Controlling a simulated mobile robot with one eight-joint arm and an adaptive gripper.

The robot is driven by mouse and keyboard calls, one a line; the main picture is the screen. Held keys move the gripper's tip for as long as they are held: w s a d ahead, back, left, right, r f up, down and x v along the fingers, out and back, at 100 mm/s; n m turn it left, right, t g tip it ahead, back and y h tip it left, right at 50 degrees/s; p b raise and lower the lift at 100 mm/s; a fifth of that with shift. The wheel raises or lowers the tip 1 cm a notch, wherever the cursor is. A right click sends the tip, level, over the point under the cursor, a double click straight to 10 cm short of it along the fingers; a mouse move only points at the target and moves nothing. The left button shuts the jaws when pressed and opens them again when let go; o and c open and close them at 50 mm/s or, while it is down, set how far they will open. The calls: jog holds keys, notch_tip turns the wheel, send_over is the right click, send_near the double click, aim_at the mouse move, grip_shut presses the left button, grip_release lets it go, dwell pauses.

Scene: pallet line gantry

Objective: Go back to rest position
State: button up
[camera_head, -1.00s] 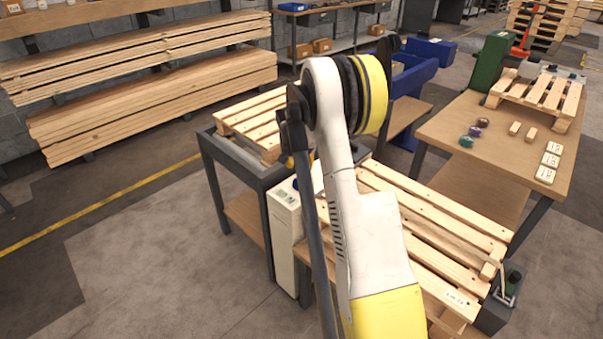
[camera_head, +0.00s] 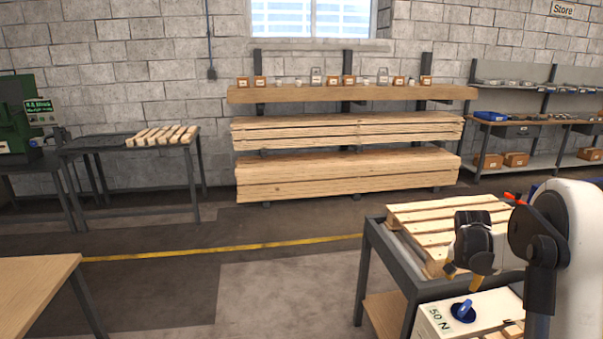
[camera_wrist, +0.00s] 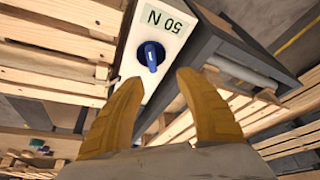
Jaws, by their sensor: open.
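My gripper (camera_wrist: 166,120) is open and empty, its two yellow fingers apart in the wrist view. Beyond the fingers is a white box marked "50 N" (camera_wrist: 158,22) with a blue knob (camera_wrist: 151,56). In the head view my gripper (camera_head: 458,282) hangs at the lower right, just above the same white box (camera_head: 440,318). The blue knob (camera_head: 463,311) shows on the box top. My arm comes in from the right edge and hides part of what is behind it.
A wooden pallet (camera_head: 415,213) lies on a dark-framed table behind the gripper. More slats (camera_wrist: 60,55) fill the left of the wrist view. A wooden table (camera_head: 30,290) stands at lower left. Stacked boards (camera_head: 345,175) line the back wall. The middle floor is clear.

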jog(key=s+a+r+n+t, duration=0.1)
jog(key=s+a+r+n, duration=0.15)
jog(key=a+r, duration=0.35)
jog(key=s+a+r+n+y, duration=0.1)
jog(key=s+a+r, duration=0.25)
jog(key=a, duration=0.35)
jog(key=s+a+r+n+t, duration=0.1)
jog(key=s+a+r, duration=0.35)
jog(key=a, duration=0.25)
jog(key=s+a+f+n+t+y, duration=0.1)
jog(key=s+a+n, duration=0.4)
jog(key=s+a, duration=0.8)
jog(key=s+t+y, duration=0.1)
jog(key=s, duration=0.3)
jog(key=shift+a+f+n+y, duration=0.15)
jog(key=shift+a+n+y, duration=0.15)
jog(key=shift+a+n, duration=0.05)
